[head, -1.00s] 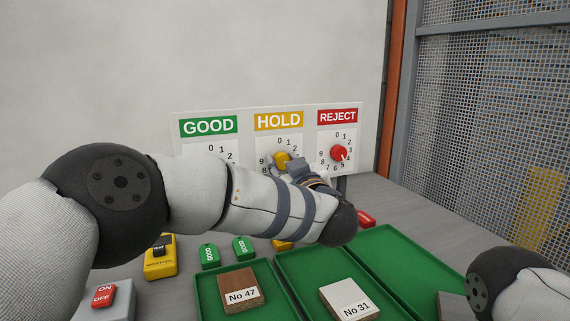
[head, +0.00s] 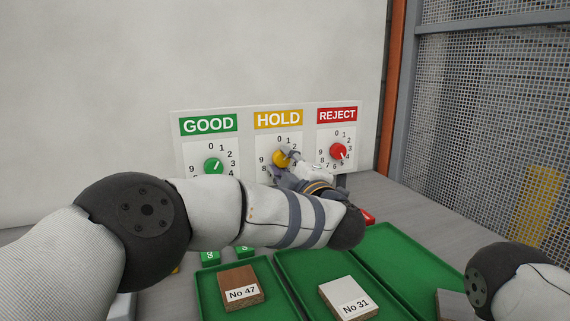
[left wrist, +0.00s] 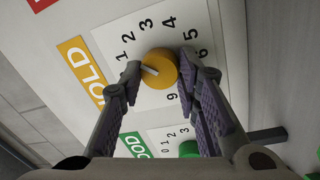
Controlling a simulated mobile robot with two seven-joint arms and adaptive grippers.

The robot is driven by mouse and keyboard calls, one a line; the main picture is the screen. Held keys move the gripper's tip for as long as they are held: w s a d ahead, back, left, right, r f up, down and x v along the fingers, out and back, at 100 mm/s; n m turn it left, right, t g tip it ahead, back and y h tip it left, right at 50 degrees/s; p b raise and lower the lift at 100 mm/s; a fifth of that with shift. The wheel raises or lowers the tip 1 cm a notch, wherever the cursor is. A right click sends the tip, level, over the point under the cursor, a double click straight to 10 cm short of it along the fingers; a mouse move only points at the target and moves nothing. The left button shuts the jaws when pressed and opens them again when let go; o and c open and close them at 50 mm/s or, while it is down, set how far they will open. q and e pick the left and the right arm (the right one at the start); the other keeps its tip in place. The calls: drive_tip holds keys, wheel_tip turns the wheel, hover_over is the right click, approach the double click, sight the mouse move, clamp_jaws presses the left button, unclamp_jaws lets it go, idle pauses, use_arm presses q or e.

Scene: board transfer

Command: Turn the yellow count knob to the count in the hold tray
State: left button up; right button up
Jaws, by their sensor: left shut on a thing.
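The yellow count knob (head: 281,159) is on the white panel under the HOLD sign. It also shows in the left wrist view (left wrist: 163,62), with its white mark pointing roughly toward the 1. My left gripper (left wrist: 160,65) has a finger on each side of the knob and is shut on it. In the head view the gripper (head: 283,160) is partly hidden by its own wrist. The middle green tray (head: 300,296), in line with HOLD, holds a pale board (head: 348,298) labelled No 31. The tray's front is cut off by the picture edge. My right gripper is out of view.
The green knob (head: 213,167) and red knob (head: 339,151) flank the yellow one. A brown board (head: 240,287), No 47, lies in the left tray (head: 207,299). The right tray (head: 400,255) has a grey piece at its front. A mesh fence (head: 490,130) stands at right.

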use_arm(q)
drive_tip(key=shift+f+n, duration=0.1)
drive_tip(key=shift+n, duration=1.6)
drive_tip(key=shift+d, duration=0.1)
drive_tip(key=o, duration=1.2)
drive_tip(key=shift+c, duration=0.2)
drive_tip(key=v, duration=1.2)
drive_tip(key=shift+w+d, duration=0.1)
